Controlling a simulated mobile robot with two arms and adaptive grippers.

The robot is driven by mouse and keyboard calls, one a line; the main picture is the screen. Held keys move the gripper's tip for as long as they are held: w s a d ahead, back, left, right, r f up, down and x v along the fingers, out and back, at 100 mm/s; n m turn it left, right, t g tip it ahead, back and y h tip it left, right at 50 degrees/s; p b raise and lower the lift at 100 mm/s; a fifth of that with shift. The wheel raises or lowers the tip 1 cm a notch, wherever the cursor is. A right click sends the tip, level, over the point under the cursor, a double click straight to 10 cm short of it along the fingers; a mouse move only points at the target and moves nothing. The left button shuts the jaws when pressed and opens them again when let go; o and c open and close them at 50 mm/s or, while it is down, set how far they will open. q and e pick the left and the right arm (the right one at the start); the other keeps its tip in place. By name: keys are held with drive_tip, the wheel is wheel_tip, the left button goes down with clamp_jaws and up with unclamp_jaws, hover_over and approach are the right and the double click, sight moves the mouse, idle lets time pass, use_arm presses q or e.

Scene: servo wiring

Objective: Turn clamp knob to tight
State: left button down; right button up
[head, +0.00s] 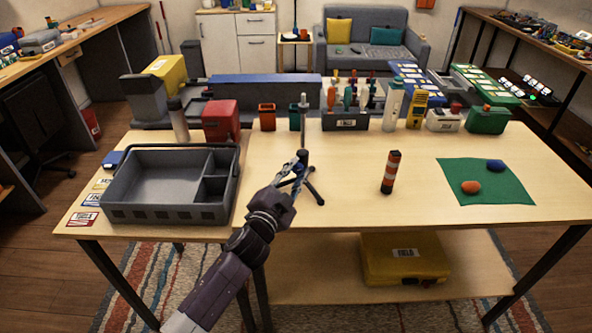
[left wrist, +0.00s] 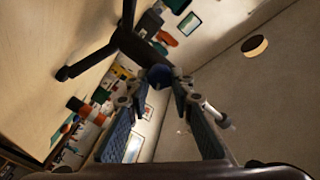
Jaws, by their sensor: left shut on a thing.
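A small dark tripod stand (head: 312,190) with a grey upright post (head: 303,118) stands near the middle of the table. The clamp knob (left wrist: 160,73), round and dark blue, shows between my fingertips in the left wrist view. It also shows as a blue spot on the stand (head: 298,168) in the head view, partly hidden by the gripper. My left gripper (head: 292,176) reaches in from the front and is shut on the knob; its fingers also show in the left wrist view (left wrist: 158,88). The knob's turn angle cannot be read. My right gripper is not in view.
A grey divided tray (head: 150,212) stands left of the stand. An orange-and-black cylinder (head: 391,172) stands upright to the right. A green mat (head: 500,186) holds an orange and a blue lump. Bins and bottles line the table's back. The front right tabletop is clear.

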use_arm(q)
drive_tip(key=m, duration=0.4)
drive_tip(key=shift+f+m, duration=0.15)
drive_tip(key=shift+m, duration=0.25)
idle(0.4)
drive_tip(key=c, duration=1.7)
unclamp_jaws()
drive_tip(key=shift+s, duration=0.1)
drive_tip(key=v, duration=1.2)
